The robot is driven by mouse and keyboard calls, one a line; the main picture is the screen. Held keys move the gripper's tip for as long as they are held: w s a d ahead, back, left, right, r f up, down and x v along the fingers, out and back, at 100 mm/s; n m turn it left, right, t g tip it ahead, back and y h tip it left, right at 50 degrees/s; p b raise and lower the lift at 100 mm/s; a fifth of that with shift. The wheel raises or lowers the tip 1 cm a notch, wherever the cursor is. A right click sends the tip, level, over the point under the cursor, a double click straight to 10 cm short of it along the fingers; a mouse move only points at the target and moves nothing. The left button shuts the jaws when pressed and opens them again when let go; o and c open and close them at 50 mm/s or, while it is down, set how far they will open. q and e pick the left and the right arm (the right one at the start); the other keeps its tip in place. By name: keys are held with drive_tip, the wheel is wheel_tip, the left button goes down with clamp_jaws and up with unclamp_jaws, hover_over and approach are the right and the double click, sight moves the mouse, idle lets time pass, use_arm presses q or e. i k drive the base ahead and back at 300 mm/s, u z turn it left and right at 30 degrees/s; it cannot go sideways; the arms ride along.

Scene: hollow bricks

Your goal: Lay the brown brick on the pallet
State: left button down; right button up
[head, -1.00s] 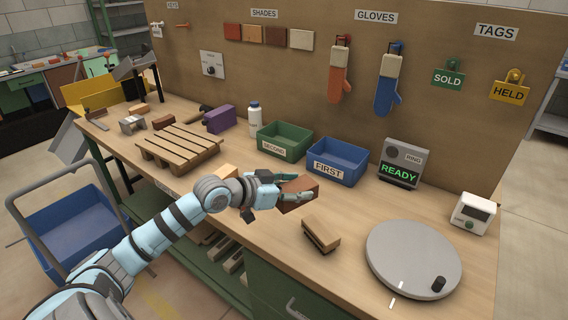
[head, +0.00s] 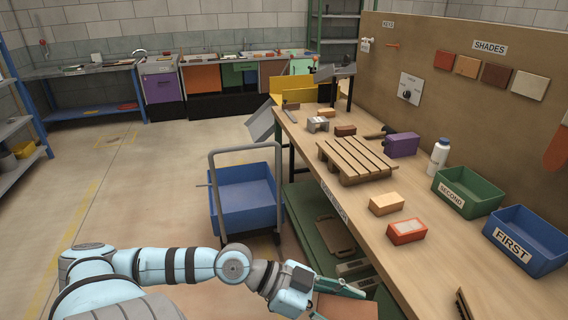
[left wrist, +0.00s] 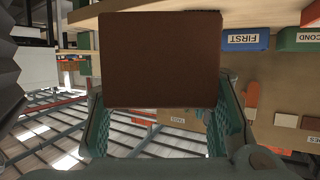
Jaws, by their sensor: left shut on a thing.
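My left gripper (head: 330,296) is shut on a brown brick (head: 346,307) at the bottom of the head view, at the bench's front edge. In the left wrist view the brown brick (left wrist: 160,60) fills the space between the fingers. The wooden pallet (head: 355,160) lies on the bench farther back. Its slatted top is bare, and the held brick is well apart from it. My right gripper is not in view.
A tan brick (head: 386,203) and an orange-red brick (head: 407,231) lie between gripper and pallet. A purple block (head: 402,144) and white bottle (head: 438,157) stand right of the pallet, with green (head: 468,192) and blue (head: 524,241) bins nearer. A blue cart (head: 245,200) stands left of the bench.

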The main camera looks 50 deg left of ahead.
sight(347, 144)
drive_tip(key=u, duration=2)
drive_tip(key=i, duration=2.1)
drive_tip(key=z, duration=2.9)
